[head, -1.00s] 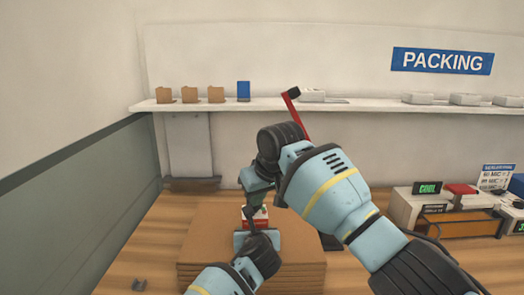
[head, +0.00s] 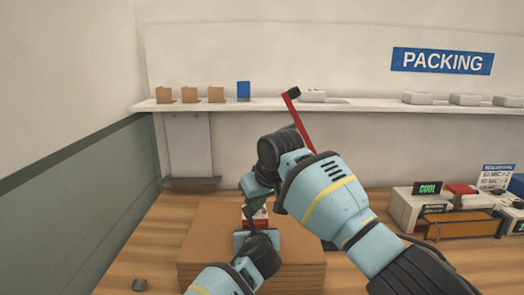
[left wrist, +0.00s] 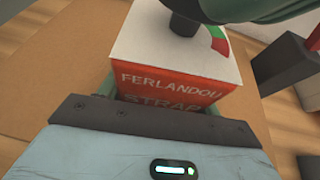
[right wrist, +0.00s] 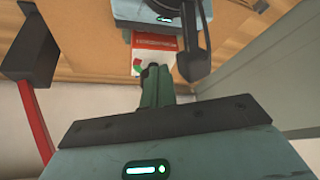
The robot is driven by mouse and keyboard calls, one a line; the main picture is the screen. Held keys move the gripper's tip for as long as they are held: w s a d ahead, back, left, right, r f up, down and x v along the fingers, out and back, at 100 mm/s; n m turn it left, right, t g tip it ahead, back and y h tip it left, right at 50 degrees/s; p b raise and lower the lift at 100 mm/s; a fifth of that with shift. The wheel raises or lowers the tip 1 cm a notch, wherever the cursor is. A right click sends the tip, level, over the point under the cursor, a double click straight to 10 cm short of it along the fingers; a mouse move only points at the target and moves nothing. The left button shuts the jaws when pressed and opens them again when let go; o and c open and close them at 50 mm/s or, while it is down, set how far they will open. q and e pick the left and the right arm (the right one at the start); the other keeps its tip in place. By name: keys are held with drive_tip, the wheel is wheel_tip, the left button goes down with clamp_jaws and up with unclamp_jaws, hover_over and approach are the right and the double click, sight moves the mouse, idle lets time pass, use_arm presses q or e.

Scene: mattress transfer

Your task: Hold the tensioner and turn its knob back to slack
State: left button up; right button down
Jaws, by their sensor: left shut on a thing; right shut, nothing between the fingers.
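The tensioner is a small red-and-white box with white lettering in the left wrist view (left wrist: 170,82); it also shows in the head view (head: 261,219). My left gripper (head: 257,236) is shut on the tensioner from the near side. My right gripper (right wrist: 154,72) is shut and empty, its fingertips close over the tensioner's top. The fingers hide the knob in the right wrist view, so I cannot tell whether they touch it.
The tensioner is over a stack of flat cardboard (head: 200,270) on a wooden table (head: 125,270). A red bar with a black end (head: 303,117) rises behind my right arm. Equipment (head: 450,210) stands at right. A shelf (head: 225,105) runs along the back wall.

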drive_tip(key=shift+w+d, duration=0.15)
drive_tip(key=shift+d, duration=0.1)
drive_tip(key=shift+w+d, duration=0.2)
drive_tip(key=shift+d, duration=0.4)
drive_tip(key=shift+w+d+r, duration=0.1)
drive_tip(key=shift+w+d, duration=0.2)
drive_tip(key=shift+w, duration=0.15)
idle(0.6)
drive_tip(key=shift+s+d, duration=0.15)
wheel_tip(320, 180, up, 6)
drive_tip(key=shift+s, duration=0.2)
idle(0.7)
drive_tip(key=shift+d, duration=0.1)
